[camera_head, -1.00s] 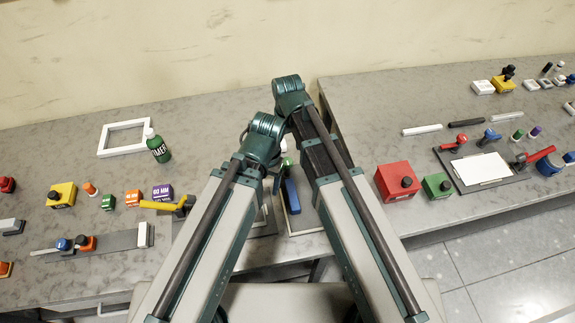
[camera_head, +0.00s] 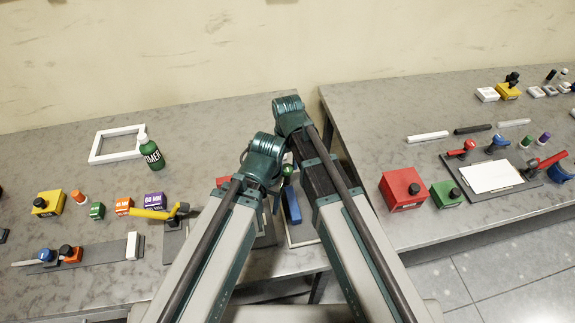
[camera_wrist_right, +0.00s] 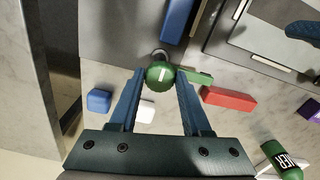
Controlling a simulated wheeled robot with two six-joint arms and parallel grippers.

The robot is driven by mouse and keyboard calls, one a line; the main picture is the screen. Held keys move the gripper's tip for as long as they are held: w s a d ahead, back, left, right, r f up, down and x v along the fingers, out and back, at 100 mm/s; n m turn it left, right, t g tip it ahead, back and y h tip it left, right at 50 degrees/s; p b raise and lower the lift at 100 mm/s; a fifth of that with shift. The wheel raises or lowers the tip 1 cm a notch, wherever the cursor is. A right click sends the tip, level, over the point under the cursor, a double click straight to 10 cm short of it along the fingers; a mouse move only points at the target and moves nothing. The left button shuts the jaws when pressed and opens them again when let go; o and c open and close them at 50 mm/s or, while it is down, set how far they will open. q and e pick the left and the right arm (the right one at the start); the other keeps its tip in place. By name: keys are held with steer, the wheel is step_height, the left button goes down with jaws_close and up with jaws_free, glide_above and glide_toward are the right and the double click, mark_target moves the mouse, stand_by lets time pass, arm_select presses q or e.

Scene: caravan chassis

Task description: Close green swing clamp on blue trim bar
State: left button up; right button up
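In the right wrist view, the green swing clamp shows as a round green knob (camera_wrist_right: 160,75) with a white mark and a green bar (camera_wrist_right: 195,77) beside it. My right gripper (camera_wrist_right: 160,82) is open, with one blue finger on each side of the knob. Whether the fingers touch it is unclear. The blue trim bar (camera_wrist_right: 178,20) lies just beyond the knob. In the head view, the blue bar (camera_head: 291,205) and a bit of green (camera_head: 287,170) show between my arms. My arms hide both gripper tips there, and the left gripper cannot be seen.
A red block (camera_wrist_right: 228,97), blue block (camera_wrist_right: 98,100) and green bottle (camera_wrist_right: 285,160) lie around the right gripper. In the head view, a yellow-handled clamp (camera_head: 155,213) is on the left bench, and a red box (camera_head: 405,190) and green box (camera_head: 447,194) are on the right.

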jaws_close()
stand_by(1.1)
